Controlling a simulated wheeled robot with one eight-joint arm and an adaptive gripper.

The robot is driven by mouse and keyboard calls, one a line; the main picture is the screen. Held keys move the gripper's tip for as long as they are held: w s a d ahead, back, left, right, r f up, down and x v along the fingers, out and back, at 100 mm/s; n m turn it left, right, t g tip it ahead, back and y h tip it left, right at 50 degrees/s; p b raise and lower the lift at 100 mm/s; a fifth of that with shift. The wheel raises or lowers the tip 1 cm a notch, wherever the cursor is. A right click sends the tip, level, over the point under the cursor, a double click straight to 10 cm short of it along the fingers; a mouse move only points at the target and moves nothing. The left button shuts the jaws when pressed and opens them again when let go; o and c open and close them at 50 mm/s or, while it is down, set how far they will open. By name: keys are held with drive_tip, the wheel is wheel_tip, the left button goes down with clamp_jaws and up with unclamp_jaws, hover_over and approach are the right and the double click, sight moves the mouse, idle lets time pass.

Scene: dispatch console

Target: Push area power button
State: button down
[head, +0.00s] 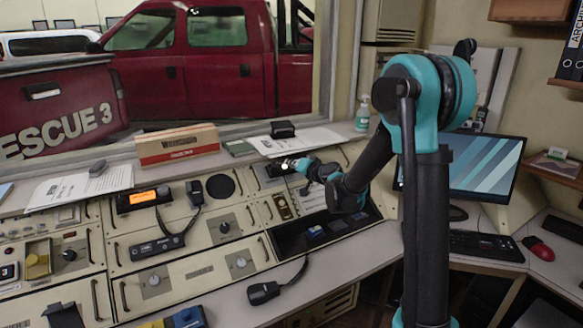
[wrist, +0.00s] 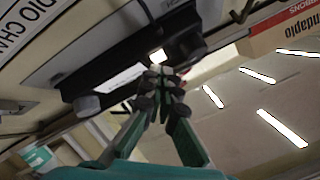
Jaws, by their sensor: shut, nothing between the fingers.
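My gripper (head: 303,166) reaches over the back of the dispatch console (head: 205,265), right of the middle. In the wrist view its fingers (wrist: 162,75) are together, with nothing between them. The fingertips are close to a small bright white spot (wrist: 157,56) beside a dark device (wrist: 125,75); I cannot tell whether they touch it. In the head view a bright spot (head: 287,165) also shows at the fingertips. No label naming the area power button is readable, so I cannot tell which control it is. The gripper and forearm hide part of the panel.
A handset (head: 195,192) and a radio with an orange display (head: 143,198) are on the console, left of my gripper. A cardboard box (head: 178,145) and papers (head: 295,140) lie on the ledge behind. A monitor (head: 485,165) stands at the right. Lettering shows on the panel (wrist: 40,50).

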wheel_tip(320, 180, up, 5)
drive_tip(key=s+d, duration=0.2)
drive_tip(key=shift+s, duration=0.35)
